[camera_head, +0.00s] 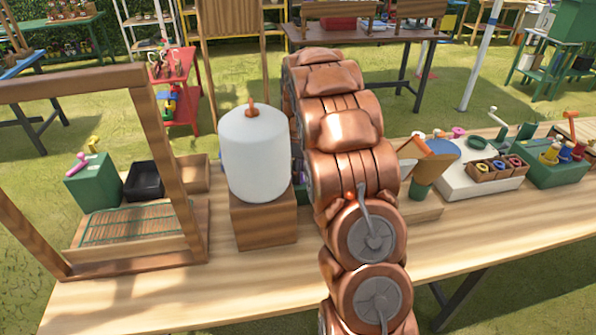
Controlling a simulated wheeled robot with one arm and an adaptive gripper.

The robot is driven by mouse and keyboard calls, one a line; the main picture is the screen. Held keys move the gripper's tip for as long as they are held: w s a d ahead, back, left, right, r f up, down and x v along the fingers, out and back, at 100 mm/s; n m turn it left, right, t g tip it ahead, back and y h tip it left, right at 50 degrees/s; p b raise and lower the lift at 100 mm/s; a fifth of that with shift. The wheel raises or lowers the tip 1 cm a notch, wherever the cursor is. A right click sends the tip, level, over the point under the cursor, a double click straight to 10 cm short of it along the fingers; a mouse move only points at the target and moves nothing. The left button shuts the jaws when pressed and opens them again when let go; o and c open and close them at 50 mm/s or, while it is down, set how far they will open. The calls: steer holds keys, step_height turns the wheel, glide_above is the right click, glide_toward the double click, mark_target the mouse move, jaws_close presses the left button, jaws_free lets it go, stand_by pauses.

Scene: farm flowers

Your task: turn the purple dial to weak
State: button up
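I cannot make out the purple dial for certain. A small bluish-purple patch (297,158) shows between the white tank (253,158) and my copper arm, but most of whatever it belongs to is hidden behind the arm. The white tank has an orange-brown knob on top and stands on a wooden block (263,217). My arm rises through the middle of the view and covers the table behind it. My gripper does not show; it is out of sight behind the arm or outside the picture. No weak marking can be read.
A wooden frame (170,150) stands on the left of the table (180,295), with a green box (95,183) and black tray (144,181) behind it. Right of my arm are a white base (460,182) with small cups and a green box (556,172). The front right tabletop is clear.

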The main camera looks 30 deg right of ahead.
jaws_close()
steer(key=shift+f+m+b, duration=0.15)
steer(key=shift+m+b, duration=0.15)
steer(key=shift+b, duration=0.1)
steer(key=shift+m+b, duration=0.55)
steer(key=shift+m, duration=0.05)
steer(key=m+b, duration=0.2)
steer(key=m, duration=0.1)
steer(key=m+b, duration=0.3)
steer(key=m, duration=0.3)
steer(key=shift+m, duration=0.4)
steer(key=shift+a, duration=0.1)
